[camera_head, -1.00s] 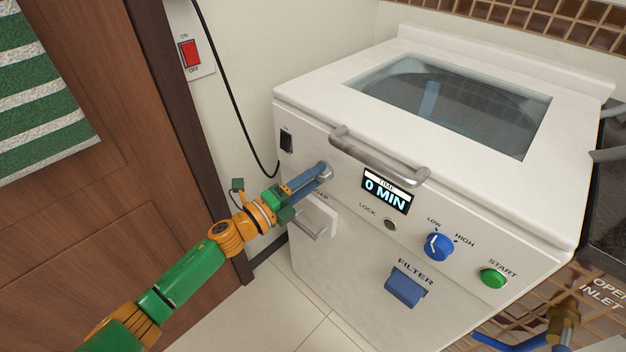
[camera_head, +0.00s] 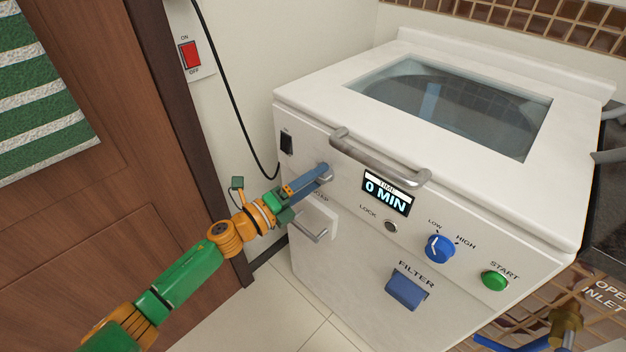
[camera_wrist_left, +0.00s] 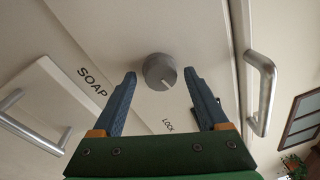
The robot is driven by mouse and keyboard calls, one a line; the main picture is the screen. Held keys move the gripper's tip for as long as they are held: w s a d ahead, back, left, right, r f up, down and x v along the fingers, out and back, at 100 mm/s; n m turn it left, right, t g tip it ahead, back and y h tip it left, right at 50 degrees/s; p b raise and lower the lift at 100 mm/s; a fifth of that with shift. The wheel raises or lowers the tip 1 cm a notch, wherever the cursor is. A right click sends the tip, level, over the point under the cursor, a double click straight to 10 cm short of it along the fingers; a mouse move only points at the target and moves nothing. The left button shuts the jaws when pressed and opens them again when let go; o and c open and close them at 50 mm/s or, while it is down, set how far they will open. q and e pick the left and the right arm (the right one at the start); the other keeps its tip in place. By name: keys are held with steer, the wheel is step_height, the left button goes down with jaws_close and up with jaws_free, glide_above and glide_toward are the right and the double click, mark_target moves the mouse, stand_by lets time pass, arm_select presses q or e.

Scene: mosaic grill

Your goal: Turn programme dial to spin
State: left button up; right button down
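The programme dial is a round grey knob (camera_wrist_left: 160,72) on the white washing machine's (camera_head: 345,268) front panel, with a pale pointer line on its face. In the head view the dial (camera_head: 325,178) is partly hidden by my left gripper (camera_head: 318,174). In the left wrist view my left gripper (camera_wrist_left: 160,88) is open, with one blue finger on each side of the dial and gaps between. I cannot read any programme marks around the dial. My right gripper is not in view.
A soap drawer with a handle (camera_head: 309,229) lies just below my left gripper. The lid handle (camera_head: 380,160), display reading 0 MIN (camera_head: 387,196), blue low/high knob (camera_head: 439,248), green start button (camera_head: 494,280) and blue filter latch (camera_head: 406,290) are to the right.

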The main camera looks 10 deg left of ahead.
arm_select(q)
steer(key=v, duration=0.7)
steer(key=shift+b, duration=0.3)
stand_by(0.3)
